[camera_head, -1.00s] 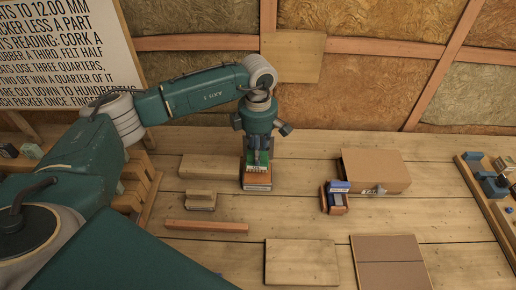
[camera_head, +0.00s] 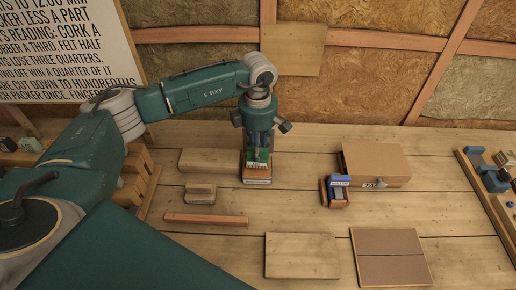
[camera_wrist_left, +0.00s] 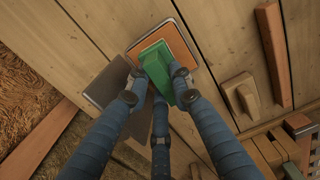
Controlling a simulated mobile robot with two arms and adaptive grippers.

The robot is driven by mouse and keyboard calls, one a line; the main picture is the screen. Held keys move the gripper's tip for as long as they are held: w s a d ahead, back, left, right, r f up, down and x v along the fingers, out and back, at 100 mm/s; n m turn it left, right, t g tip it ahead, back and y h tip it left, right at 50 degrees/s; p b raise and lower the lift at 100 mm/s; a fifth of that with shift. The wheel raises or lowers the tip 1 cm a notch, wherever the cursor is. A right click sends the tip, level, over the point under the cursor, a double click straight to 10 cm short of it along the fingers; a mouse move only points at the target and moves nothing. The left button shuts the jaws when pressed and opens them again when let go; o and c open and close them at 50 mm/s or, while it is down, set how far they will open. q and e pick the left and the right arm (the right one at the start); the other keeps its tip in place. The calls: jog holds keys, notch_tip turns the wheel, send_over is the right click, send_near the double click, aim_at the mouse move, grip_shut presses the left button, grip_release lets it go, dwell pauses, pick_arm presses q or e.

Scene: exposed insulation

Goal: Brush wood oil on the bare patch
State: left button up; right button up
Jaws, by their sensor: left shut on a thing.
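My left gripper (camera_head: 258,148) points down over the bench, its blue fingers shut on a green block-like thing (camera_head: 260,157). The left wrist view shows the fingers (camera_wrist_left: 160,88) around this green thing (camera_wrist_left: 156,62). The green thing is just over an orange-topped square piece with a pale rim (camera_wrist_left: 176,38); the same piece shows in the head view (camera_head: 256,180) with a white front edge. I cannot tell whether they touch. No brush bristles, oil or bare patch can be clearly made out. My right gripper is not in view.
A dark flat plate (camera_wrist_left: 104,84) lies beside the orange piece. A wooden block with a grip (camera_head: 200,193), a reddish strip (camera_head: 206,219), a pale board (camera_head: 302,256), a brown panel (camera_head: 390,256), a blue-topped holder (camera_head: 337,192) and a cardboard box (camera_head: 376,163) lie around. Bare planks separate them.

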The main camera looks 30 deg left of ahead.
pick_arm(q)
jog(key=shift+f+b, duration=0.3)
jog(key=shift+f, duration=0.05)
jog(key=shift+f, duration=0.1)
dwell(0.6)
dwell(0.7)
jog(key=shift+s+f+b, duration=0.1)
jog(key=shift+b, duration=0.2)
dwell(0.4)
jog(key=shift+r+p, duration=1.8)
jog(key=shift+r, duration=1.8)
